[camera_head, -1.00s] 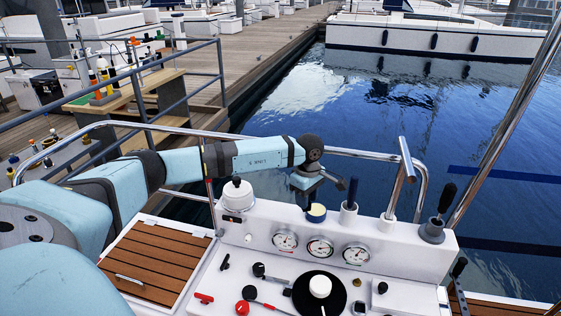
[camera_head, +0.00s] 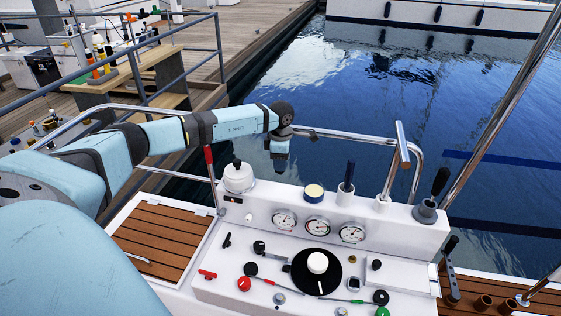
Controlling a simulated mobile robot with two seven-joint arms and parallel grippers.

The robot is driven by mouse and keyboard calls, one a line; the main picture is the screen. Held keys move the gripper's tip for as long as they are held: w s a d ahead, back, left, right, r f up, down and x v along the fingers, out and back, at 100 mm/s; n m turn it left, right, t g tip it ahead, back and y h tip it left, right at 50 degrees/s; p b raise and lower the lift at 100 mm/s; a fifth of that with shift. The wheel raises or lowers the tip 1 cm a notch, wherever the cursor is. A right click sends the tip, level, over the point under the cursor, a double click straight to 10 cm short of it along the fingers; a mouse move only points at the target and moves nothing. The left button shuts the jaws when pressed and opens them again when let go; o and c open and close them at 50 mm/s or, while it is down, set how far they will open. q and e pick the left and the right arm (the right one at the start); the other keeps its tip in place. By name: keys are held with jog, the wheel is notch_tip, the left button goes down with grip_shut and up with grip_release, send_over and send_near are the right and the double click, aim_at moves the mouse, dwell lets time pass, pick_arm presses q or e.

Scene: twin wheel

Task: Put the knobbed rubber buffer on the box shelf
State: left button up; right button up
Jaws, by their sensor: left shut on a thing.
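My left gripper (camera_head: 280,146) hangs pointing down behind the back edge of the white console, left of a round cream-topped tin (camera_head: 314,191). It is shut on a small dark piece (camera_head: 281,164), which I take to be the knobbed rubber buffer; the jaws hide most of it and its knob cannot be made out. The piece is in the air, apart from the console. I cannot tell for sure which surface is the box shelf; a wooden stepped stand (camera_head: 150,78) with bottles is on the dock at the upper left. My right gripper is not in view.
The console (camera_head: 390,235) carries gauges, a black wheel (camera_head: 317,270), levers and a white knobbed pot (camera_head: 238,178). A chrome rail (camera_head: 345,139) runs behind my gripper, with water beyond. A wood-slatted hatch (camera_head: 160,238) lies clear at the left.

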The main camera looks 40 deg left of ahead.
pick_arm(q)
notch_tip(320, 180, down, 7)
jog(key=b, duration=0.4)
jog(key=shift+f+b, duration=0.15)
jog(key=shift+b, duration=0.2)
jog(key=shift+f, duration=0.25)
jog(key=shift+f+b, duration=0.35)
jog(key=shift+b, duration=0.05)
jog(key=o, duration=1.3)
